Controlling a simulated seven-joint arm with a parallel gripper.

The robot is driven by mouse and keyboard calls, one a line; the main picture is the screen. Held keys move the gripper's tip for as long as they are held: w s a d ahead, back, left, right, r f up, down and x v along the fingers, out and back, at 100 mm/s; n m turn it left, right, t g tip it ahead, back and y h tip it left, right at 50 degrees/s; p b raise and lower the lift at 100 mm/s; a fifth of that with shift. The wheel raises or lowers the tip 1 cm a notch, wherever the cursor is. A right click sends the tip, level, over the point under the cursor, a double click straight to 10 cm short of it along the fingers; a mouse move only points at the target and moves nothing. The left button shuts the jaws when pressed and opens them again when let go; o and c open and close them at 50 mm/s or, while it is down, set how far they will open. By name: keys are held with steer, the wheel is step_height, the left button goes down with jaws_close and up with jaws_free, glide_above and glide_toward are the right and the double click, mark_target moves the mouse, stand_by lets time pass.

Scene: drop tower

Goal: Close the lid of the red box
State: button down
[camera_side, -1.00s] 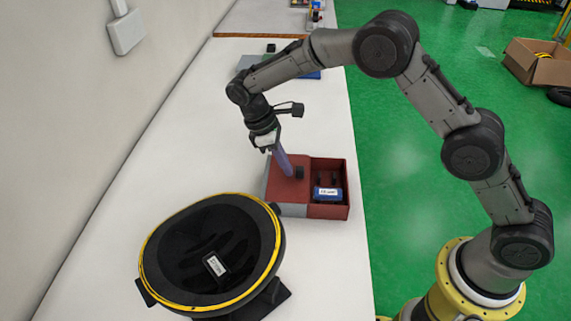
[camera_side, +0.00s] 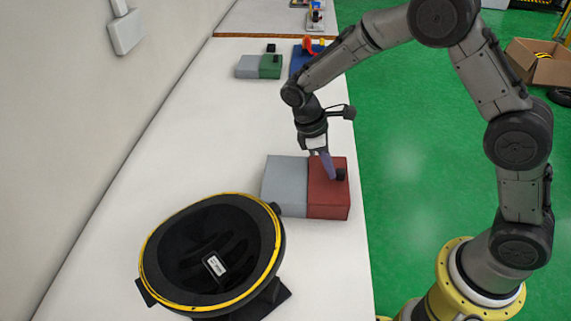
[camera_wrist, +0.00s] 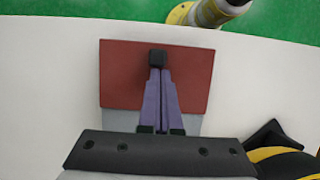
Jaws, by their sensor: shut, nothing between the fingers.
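The red box (camera_side: 328,200) stands on the white table beside a grey block of about the same size (camera_side: 284,186). Its red lid (camera_side: 318,172) covers the top, and the inside is hidden. A black knob (camera_side: 341,174) sits on the lid. My gripper (camera_side: 332,178) is shut and empty, with its purple fingers tilted down to the lid right at the knob. In the wrist view the fingertips (camera_wrist: 159,72) meet the black knob (camera_wrist: 157,57) on the red lid (camera_wrist: 122,75); I cannot tell whether they press on it.
A large black round bowl with a yellow rim (camera_side: 277,240) stands in front on the table. Farther back are a small grey and green box (camera_side: 270,66) and a blue item (camera_side: 299,58). The wall is at left; the table edge lies just right of the red box.

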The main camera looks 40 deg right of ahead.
steer(key=shift+s+d, duration=0.1)
steer(key=shift+s, duration=0.05)
steer(key=w+a, duration=0.3)
steer(key=shift+w+a+r, duration=0.2)
steer(key=shift+w+r, duration=0.05)
steer(key=shift+r, duration=0.15)
steer(key=v, duration=0.9)
step_height(320, 180, up, 7)
steer(key=t, duration=0.1)
glide_above(318, 179)
steer(key=w, duration=0.3)
steer(key=s+d+r+m+t+y, duration=0.2)
steer(key=s+d+r+m+t, duration=0.15)
steer(key=s+r, duration=0.6)
steer(key=s+d+m+t, duration=0.2)
steer(key=s+d, duration=0.1)
steer(key=s, duration=0.8)
steer(key=s+a+f+m+t+y, duration=0.1)
steer(key=s+f+m+t, duration=0.1)
steer(key=s+f, duration=0.4)
steer(key=shift+f+m, duration=0.5)
steer(key=shift+m, duration=0.25)
